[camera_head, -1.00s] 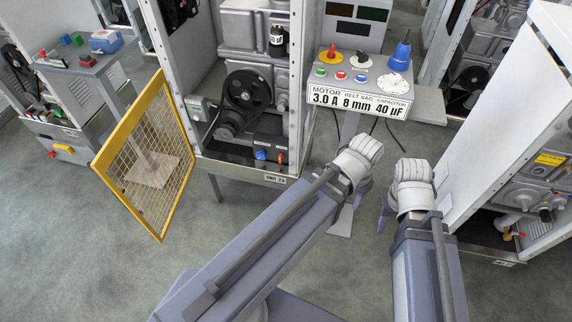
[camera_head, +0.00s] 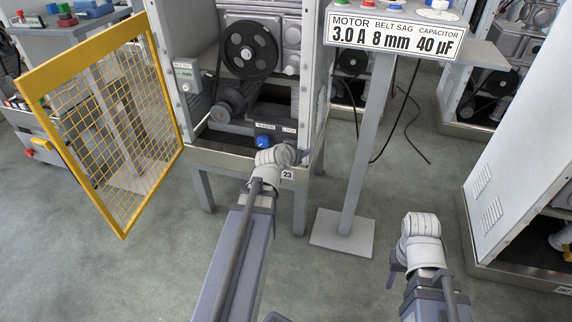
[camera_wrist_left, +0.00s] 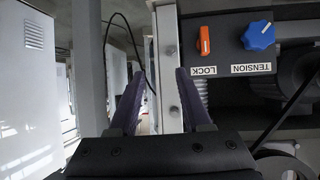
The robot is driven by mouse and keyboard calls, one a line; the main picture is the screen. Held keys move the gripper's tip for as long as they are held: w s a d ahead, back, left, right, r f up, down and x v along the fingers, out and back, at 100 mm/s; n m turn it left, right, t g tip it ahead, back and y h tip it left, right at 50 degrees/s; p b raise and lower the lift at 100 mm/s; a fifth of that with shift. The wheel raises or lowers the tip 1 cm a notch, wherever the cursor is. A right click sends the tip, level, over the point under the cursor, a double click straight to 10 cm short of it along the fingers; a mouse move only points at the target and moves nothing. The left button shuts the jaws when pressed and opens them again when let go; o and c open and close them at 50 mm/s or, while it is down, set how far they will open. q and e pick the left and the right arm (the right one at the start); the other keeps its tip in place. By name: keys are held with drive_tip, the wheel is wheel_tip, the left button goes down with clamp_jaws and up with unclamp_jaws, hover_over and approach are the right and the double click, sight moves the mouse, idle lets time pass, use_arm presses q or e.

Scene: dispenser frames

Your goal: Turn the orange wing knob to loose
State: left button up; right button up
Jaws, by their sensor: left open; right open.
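The orange wing knob (camera_wrist_left: 204,40) shows in the left wrist view on a dark panel above the label LOCK, its wing upright in the picture. In the head view my left wrist hides it. My left gripper (camera_wrist_left: 160,74) is open and empty. Its fingers point at the cabinet's pale front post, to the left of the knob and not around it. In the head view the left gripper (camera_head: 299,156) is mostly hidden by its wrist, at the cabinet's front. My right gripper (camera_head: 394,274) is open and mostly hidden, over the floor, well away from the cabinet.
A blue TENSION knob (camera_wrist_left: 258,36) sits beside the orange knob; it also shows in the head view (camera_head: 263,141). A yellow mesh door (camera_head: 122,130) stands open at left. A stand with a sign (camera_head: 392,38) is right of the cabinet. Belt pulleys (camera_head: 249,50) sit above the panel.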

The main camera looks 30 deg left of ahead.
use_arm(q)
drive_tip(key=a+f+n+t+y+b, duration=0.1)
drive_tip(key=a+f+y+b, duration=0.15)
drive_tip(key=a, duration=0.45)
drive_tip(key=shift+h, duration=0.25)
drive_tip(key=shift+b+x, duration=1.95)
drive_tip(key=shift+x, duration=1.8)
drive_tip(key=shift+s, duration=0.1)
use_arm(e)
wheel_tip(320, 180, down, 8)
drive_tip(key=shift+f, duration=0.15)
use_arm(q)
clamp_jaws()
